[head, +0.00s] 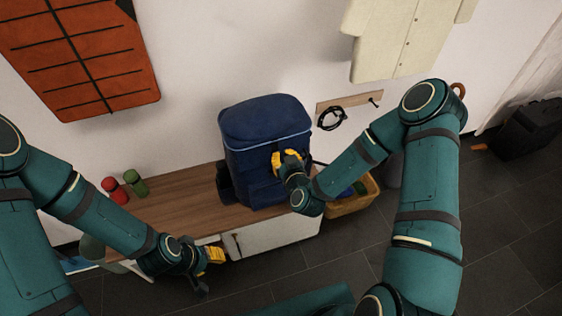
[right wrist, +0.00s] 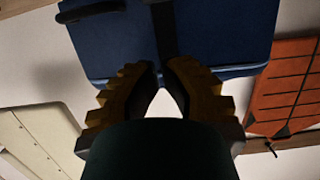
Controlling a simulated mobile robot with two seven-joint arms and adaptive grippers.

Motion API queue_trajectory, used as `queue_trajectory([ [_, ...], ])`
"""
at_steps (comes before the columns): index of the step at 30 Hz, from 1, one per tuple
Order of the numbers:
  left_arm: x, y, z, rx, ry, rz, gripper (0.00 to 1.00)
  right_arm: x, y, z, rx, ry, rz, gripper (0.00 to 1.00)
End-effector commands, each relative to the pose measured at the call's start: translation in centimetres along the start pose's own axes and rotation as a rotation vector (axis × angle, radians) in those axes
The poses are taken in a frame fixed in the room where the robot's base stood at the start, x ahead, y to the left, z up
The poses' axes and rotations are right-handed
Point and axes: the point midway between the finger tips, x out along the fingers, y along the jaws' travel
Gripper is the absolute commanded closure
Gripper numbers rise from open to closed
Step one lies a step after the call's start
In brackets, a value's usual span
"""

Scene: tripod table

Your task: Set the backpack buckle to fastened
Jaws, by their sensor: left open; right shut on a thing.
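The blue backpack (head: 262,128) stands upright on the wooden top of a low bench. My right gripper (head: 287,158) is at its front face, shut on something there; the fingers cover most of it. In the right wrist view the right gripper (right wrist: 162,75) straddles a dark vertical strap (right wrist: 164,28) on the backpack (right wrist: 215,35). The buckle itself cannot be made out, so its state cannot be told. My left gripper (head: 214,254) is open and empty, low in front of the bench, apart from the backpack.
The bench top (head: 190,205) is bare to the left of the backpack, apart from a red bottle (head: 115,190) and a green bottle (head: 136,183). A yellow bin (head: 352,203) stands right of the bench. A hook rail (head: 348,101) is on the wall.

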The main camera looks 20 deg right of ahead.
Motion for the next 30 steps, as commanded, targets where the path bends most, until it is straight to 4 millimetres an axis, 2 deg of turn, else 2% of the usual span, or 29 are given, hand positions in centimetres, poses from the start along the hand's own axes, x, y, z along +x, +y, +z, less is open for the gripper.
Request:
queue_trajectory([
  [4,0.4,-0.1,0.1,0.001,-0.003,0.0,0.61,2.6,0.0,0.5,0.001,-0.002,0.001,1.0],
  [6,0.7,-0.2,0.1,0.001,-0.001,0.0,0.61,2.7,0.0,1.9,0.003,-0.004,0.001,1.0],
  [12,1.0,-0.4,0.0,0.001,0.001,0.0,0.61,3.1,0.0,3.6,0.0,-0.001,0.0,1.0],
  [26,1.1,-0.4,0.0,0.001,0.002,0.0,0.61,3.2,0.0,4.0,-0.001,0.0,-0.001,1.0],
  [30,1.8,-0.7,-0.1,0.002,0.005,0.0,0.61,3.4,-0.1,4.8,-0.002,0.0,-0.002,1.0],
])
